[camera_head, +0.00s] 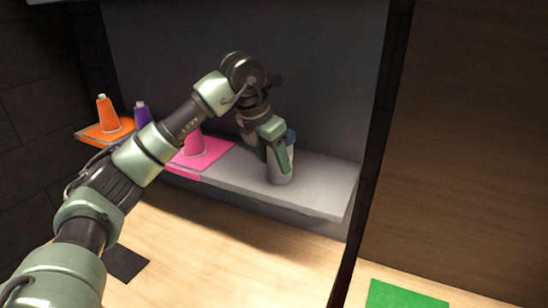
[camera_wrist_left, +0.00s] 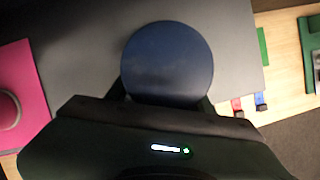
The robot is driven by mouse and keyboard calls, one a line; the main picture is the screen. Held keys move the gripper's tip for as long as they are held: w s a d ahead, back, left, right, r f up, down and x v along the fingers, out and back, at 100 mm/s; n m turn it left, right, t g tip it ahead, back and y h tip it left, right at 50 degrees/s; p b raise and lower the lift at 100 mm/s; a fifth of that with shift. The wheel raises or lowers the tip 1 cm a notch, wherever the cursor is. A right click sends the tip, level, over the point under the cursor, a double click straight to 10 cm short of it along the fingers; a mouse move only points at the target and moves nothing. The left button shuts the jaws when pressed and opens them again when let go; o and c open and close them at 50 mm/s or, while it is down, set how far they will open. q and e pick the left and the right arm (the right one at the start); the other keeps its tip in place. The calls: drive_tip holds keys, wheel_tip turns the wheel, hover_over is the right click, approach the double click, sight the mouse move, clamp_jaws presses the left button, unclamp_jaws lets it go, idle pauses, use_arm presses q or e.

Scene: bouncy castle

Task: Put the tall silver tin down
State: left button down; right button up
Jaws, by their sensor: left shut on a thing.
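The tall silver tin (camera_head: 280,172) is upright at the grey shelf (camera_head: 325,182), toward its right part. A blue top shows above the gripper, and from above it is a dark blue disc (camera_wrist_left: 167,62) in the left wrist view. My left gripper (camera_head: 281,155) reaches down from above and is shut on the tin, hiding much of its side. The tin's base meets the shelf surface in the head view; I cannot tell whether it touches or hovers slightly. My right gripper is not in view.
Left of the tin a pink cone (camera_head: 194,143) stands on a pink mat (camera_head: 222,149). Further left are a purple cone (camera_head: 142,114) and an orange cone (camera_head: 107,113). Grey shelf right of the tin is bare. A dark wall stands behind; a green mat (camera_head: 400,296) lies lower right.

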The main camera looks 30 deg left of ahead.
use_arm(q)
drive_tip(key=c, duration=0.6)
unclamp_jaws()
drive_tip(key=shift+r, duration=0.1)
drive_tip(key=shift+r, duration=0.25)
drive_tip(key=b+v, duration=0.1)
drive_tip(key=v, duration=1)
drive_tip(key=shift+s+r+b, duration=0.15)
drive_tip(key=shift+r+b, duration=0.15)
drive_tip(key=shift+b, duration=0.1)
drive_tip(key=shift+f, duration=0.1)
